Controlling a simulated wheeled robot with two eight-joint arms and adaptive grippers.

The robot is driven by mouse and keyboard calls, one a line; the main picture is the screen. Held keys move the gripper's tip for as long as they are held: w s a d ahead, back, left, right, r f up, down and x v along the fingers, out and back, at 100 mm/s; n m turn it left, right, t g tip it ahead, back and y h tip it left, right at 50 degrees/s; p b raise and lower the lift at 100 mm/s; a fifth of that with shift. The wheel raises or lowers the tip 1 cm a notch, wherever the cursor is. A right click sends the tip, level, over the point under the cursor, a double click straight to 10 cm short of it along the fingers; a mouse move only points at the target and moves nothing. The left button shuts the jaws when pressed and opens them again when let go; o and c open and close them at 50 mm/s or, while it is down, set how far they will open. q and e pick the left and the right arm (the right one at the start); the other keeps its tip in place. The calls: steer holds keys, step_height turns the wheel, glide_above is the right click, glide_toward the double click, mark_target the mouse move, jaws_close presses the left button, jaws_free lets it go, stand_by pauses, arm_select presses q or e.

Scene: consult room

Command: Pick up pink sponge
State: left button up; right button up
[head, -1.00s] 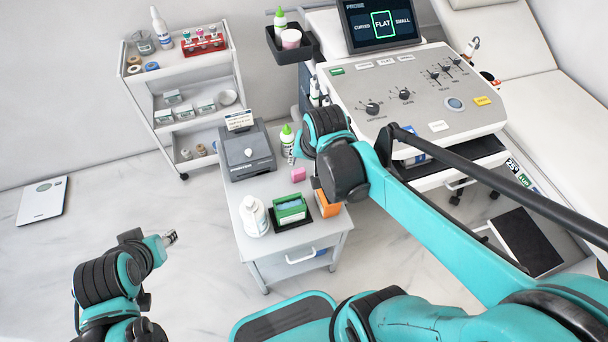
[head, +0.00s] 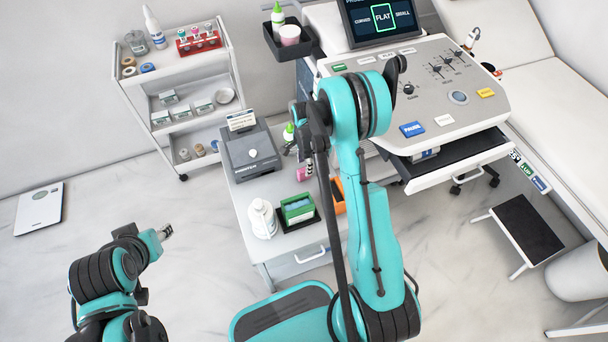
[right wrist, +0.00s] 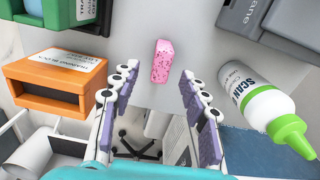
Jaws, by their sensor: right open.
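The pink sponge (right wrist: 163,62) is a small speckled block lying on the light table top (right wrist: 195,32). In the head view, the pink sponge (head: 304,172) shows between the dark grey box and the green-and-white box, partly covered by my right gripper's parts. In the right wrist view, my right gripper (right wrist: 158,75) is open, with its two purple-padded fingers to either side below the sponge. The sponge lies ahead of the fingertips and apart from them. My left gripper (head: 165,232) is over the floor at the left, far from the table; its jaw state is unclear.
In the right wrist view, an orange box (right wrist: 56,82) stands left of the sponge and a green-capped gel bottle (right wrist: 255,103) right. A white bottle (head: 262,219) and green box (head: 298,208) stand at the table's front. The ultrasound console (head: 425,95) is right.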

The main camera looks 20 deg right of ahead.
mark_target(304, 169)
step_height(304, 169, down, 5)
steer(key=b, duration=0.2)
steer(key=shift+a+r+b, duration=0.1)
steer(key=shift+b, duration=0.25)
steer(key=shift+w+f, duration=0.1)
steer(key=shift+f, duration=0.3)
steer(key=shift+r, duration=0.1)
steer(key=shift+c, duration=0.6)
jaws_close()
